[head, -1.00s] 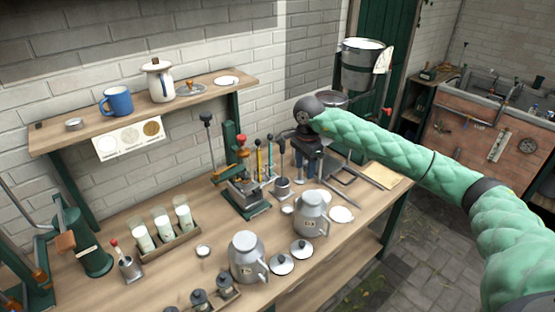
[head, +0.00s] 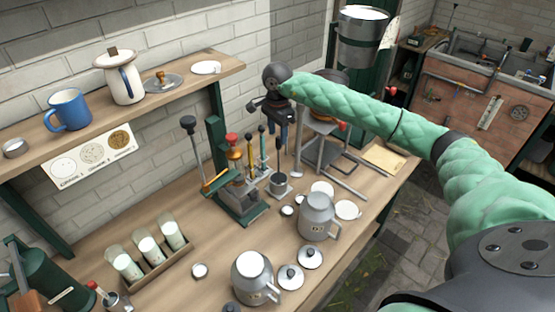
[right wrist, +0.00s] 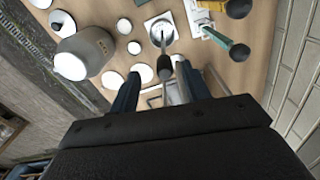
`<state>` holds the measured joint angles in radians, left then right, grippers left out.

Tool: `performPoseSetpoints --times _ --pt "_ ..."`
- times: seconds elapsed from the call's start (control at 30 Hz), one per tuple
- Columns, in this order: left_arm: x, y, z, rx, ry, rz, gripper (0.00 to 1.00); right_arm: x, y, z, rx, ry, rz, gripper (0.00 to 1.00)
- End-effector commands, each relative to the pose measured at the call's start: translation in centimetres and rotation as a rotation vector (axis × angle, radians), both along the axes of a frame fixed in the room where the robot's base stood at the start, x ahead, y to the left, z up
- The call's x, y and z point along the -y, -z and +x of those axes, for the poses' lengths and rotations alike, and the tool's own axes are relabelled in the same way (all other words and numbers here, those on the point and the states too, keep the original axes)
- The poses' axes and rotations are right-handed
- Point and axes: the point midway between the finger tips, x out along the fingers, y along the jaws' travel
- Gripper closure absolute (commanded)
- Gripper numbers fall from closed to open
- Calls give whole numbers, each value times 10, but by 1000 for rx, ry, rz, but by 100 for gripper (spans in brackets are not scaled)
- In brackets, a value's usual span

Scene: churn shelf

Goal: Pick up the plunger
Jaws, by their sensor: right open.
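The plunger appears to be the thin rod with a dark round knob (right wrist: 165,70), standing upright in a small grey metal pot (head: 281,186) on the workbench; the pot also shows in the right wrist view (right wrist: 161,31). My right gripper (head: 290,148) is above and close to the pot, fingers pointing down, open and empty. In the right wrist view its two blue fingers (right wrist: 160,88) are spread, with the knob showing between them and farther down. My left gripper is not in view.
A green stand with coloured-handled tools (head: 240,190) is just left of the pot. Two lidded-type grey jugs, one being the right jug (head: 316,216), and white discs (head: 347,209) are in front. A metal frame (head: 335,165) stands to the right. A wall shelf (head: 150,98) is at upper left.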

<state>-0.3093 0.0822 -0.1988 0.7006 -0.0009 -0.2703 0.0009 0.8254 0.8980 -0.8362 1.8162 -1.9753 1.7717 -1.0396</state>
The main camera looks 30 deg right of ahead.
Motion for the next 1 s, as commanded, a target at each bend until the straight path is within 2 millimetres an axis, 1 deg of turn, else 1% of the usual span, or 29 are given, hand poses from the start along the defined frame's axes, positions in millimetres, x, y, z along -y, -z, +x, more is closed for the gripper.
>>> performPoseSetpoints --times 0.1,0.27,0.4,0.53,0.77,0.8,0.87,1.0 --pt "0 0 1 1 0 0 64 0 7 0 0 0 0 53" --pt "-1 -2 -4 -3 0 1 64 3 19 0 -1 2 2 53" --pt "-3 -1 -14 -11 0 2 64 7 38 1 -2 1 2 53" --pt "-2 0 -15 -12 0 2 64 7 54 1 0 1 0 53" --pt "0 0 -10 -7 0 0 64 7 57 2 1 1 0 53" --pt "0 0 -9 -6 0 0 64 7 57 2 1 1 0 55" --pt "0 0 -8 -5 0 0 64 7 57 2 1 1 0 67" --pt "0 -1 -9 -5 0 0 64 7 56 2 1 1 0 94"
